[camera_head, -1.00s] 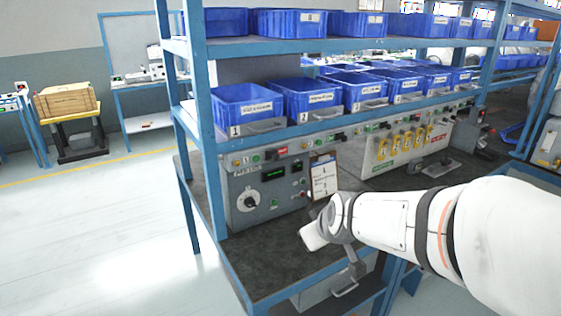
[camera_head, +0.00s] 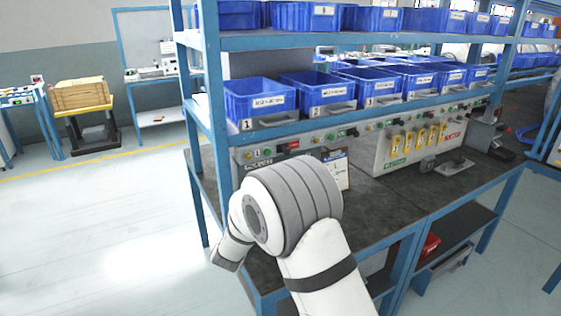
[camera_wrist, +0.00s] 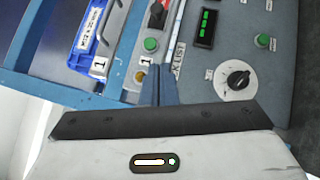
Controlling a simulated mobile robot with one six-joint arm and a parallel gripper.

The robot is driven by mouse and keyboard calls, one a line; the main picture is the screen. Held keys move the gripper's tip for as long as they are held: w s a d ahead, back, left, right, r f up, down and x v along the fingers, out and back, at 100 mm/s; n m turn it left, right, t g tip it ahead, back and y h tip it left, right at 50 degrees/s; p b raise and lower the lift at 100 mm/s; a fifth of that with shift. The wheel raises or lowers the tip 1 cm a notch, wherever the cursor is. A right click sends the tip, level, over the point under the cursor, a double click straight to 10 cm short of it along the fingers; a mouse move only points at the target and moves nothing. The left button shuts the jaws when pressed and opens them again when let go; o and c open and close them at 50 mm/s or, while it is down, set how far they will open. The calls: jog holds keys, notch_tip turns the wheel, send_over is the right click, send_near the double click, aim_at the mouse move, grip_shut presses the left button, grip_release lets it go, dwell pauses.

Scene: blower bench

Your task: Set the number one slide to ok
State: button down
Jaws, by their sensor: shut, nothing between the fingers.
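My gripper (camera_wrist: 162,72) is shut and empty in the wrist view, its two narrow fingers together and pointing at the strip panel. In the head view it is hidden by my arm. A label "1" (camera_wrist: 145,60) is on the strip, beside a yellowish knob (camera_wrist: 139,76) and a green button (camera_wrist: 151,44), just beyond the fingertips. The same strip (camera_head: 256,156) shows in the head view under the shelf.
The blue shelf rail (camera_head: 270,132) runs above the strip.

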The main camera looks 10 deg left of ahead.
jog(key=p, duration=0.2)
send_near(285, 150)
jog(key=w+a+f, duration=0.1)
jog(key=w+a, duration=0.2)
jog(key=w, duration=0.2)
jog(key=w+d, duration=0.1)
jog(key=w+d+r, duration=0.1)
jog(key=d, duration=0.1)
dwell(0.3)
